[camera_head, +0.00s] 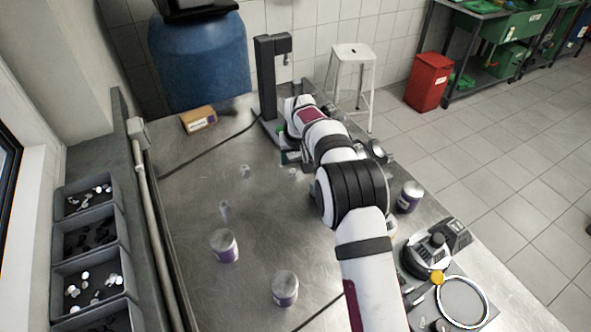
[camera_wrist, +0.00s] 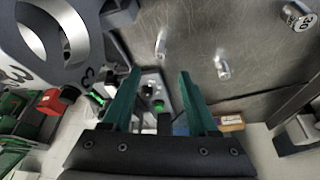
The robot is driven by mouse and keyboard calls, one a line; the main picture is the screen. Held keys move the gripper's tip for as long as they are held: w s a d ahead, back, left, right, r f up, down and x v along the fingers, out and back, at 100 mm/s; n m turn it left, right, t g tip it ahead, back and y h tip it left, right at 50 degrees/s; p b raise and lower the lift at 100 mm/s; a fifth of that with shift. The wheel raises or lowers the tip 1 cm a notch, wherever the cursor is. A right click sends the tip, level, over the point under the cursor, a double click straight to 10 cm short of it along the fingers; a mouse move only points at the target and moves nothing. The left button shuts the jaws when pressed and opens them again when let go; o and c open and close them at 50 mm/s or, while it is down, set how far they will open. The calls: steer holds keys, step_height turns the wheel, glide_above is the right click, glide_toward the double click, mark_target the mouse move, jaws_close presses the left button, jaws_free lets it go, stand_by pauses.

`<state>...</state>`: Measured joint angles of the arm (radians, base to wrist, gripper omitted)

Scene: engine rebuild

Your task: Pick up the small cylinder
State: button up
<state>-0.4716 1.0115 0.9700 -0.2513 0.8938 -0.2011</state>
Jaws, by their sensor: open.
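Several small, pale metal cylinders stand on the metal table. In the head view one is at mid-table (camera_head: 244,171), a slightly taller one is nearer (camera_head: 225,211), and a small one is close to my gripper (camera_head: 292,174). The wrist view shows two small cylinders beyond the fingertips, one nearly straight ahead (camera_wrist: 162,46) and one to the right (camera_wrist: 222,68). My gripper (camera_wrist: 159,71) has its two teal fingers apart with nothing between them. In the head view my arm hides most of the gripper.
Larger purple-banded cans stand at the front (camera_head: 224,246), front right (camera_head: 285,289) and beyond my arm (camera_head: 410,196). A black stand (camera_head: 265,75) rises behind the gripper. A cardboard box (camera_head: 198,119) lies at the back left. Bins (camera_head: 85,235) line the left edge. The left-centre table is mostly clear.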

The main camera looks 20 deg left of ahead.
mark_target(294, 173)
steer(key=x, duration=1)
steer(key=shift+s+d+f, duration=0.15)
steer(key=shift+s, duration=0.2)
jaws_close()
